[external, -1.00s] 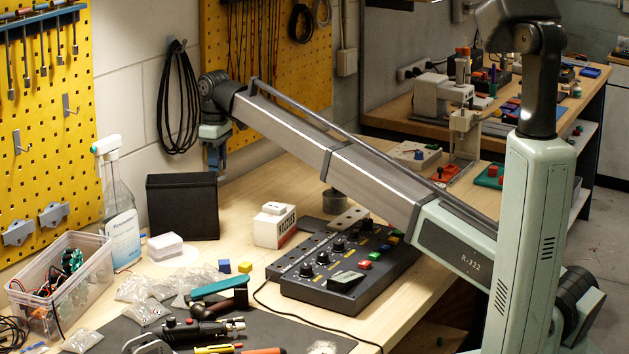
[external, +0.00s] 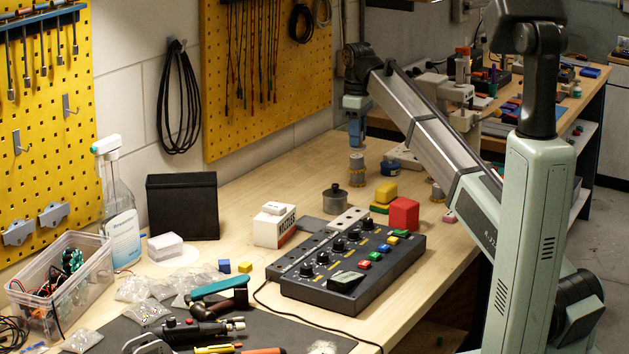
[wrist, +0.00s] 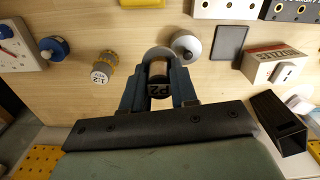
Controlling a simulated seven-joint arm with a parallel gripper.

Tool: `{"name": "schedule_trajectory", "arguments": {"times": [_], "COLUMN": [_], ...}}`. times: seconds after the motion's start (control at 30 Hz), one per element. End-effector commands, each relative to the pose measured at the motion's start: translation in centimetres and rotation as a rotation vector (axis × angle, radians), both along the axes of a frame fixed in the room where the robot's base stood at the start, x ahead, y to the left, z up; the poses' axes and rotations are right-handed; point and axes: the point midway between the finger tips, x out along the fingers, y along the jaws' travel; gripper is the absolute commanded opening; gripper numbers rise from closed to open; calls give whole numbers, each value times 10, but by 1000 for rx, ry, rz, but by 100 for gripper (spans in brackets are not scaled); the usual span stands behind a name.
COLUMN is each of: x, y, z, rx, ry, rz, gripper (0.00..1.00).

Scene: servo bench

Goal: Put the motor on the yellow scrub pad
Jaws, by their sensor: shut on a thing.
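My gripper (external: 356,143) hangs at the far end of the bench, jaws down. In the wrist view my gripper (wrist: 159,95) is shut on a small round thing with a dark end marked P2, apparently the motor (wrist: 159,88); the fingers hide much of it. The yellow scrub pad (external: 386,192) lies on a green layer, to the right of and nearer than my gripper. Its edge shows at the top of the wrist view (wrist: 142,2). The held motor is apart from the pad.
A metal canister (external: 336,199), a red block (external: 404,213) and the control box (external: 345,270) stand nearer. The wood between canister and wall is clear.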

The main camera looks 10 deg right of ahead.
Motion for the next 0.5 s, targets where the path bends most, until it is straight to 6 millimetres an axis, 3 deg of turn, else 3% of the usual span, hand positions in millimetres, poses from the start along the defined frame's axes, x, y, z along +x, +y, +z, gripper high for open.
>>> {"name": "schedule_trajectory", "arguments": {"times": [0.03, 0.2, 0.5], "x": [-9, -22, -28], "y": [-19, -55, -72], "z": [1, 6, -4], "rx": [0, 1, 2], "ry": [-1, 0, 2], "rz": [-6, -9, -8], "gripper": [0, 0, 0]}}
